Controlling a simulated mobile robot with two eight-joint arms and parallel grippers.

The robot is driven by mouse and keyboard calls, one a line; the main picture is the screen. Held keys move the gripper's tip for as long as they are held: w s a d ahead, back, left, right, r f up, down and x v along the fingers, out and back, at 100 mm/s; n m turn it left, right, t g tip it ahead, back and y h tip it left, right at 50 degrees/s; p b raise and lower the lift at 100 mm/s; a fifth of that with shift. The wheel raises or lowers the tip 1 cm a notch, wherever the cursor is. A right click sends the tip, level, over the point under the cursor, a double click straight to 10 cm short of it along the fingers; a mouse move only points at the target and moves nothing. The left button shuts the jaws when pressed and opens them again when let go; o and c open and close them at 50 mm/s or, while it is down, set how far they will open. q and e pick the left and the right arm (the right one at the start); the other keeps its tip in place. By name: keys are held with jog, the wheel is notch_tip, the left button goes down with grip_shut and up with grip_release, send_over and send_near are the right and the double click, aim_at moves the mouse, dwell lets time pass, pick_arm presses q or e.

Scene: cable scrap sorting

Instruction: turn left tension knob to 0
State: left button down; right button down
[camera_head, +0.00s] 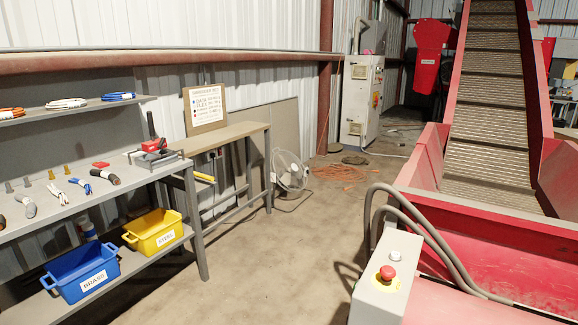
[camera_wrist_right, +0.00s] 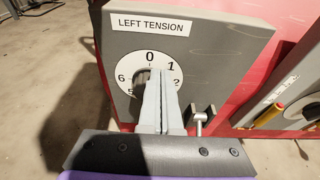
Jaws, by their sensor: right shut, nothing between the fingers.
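The left tension knob (camera_wrist_right: 141,78) is a dark ribbed knob on a round white dial (camera_wrist_right: 126,63), under a label reading LEFT TENSION (camera_wrist_right: 150,24). The digits 0, 1, 2, 5 and 6 show around it, with 0 at the top. My right gripper (camera_wrist_right: 159,76) is shut and empty, its fingers in front of the dial and covering much of the knob. I cannot tell whether the fingertips touch the knob. The knob's pointer and the dial's lower part are hidden. The head view shows neither gripper nor the dial.
A metal clamp screw (camera_wrist_right: 201,119) sits right of the fingers on the grey panel (camera_wrist_right: 226,55). Another panel with a yellow-orange handle (camera_wrist_right: 268,114) is further right. In the head view, a red-buttoned control box (camera_head: 377,302) stands beside the red conveyor (camera_head: 430,160); open floor lies left.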

jog(key=shift+a+f, duration=0.1)
jog(key=shift+f, duration=0.1)
dwell(0.3)
jog(key=shift+w+a+r, duration=0.1)
jog(key=shift+w+a, duration=0.1)
jog(key=shift+a, duration=0.1)
jog(key=shift+w+a, duration=0.2)
jog(key=shift+a, duration=0.1)
jog(key=shift+w+a, duration=0.3)
jog(key=shift+a, duration=0.25)
dwell(0.3)
jog(key=v, duration=0.4)
jog(key=p+v, duration=0.1)
jog(key=v, duration=0.1)
jog(key=shift+a+f, duration=0.15)
jog(key=shift+f, duration=0.3)
dwell(0.4)
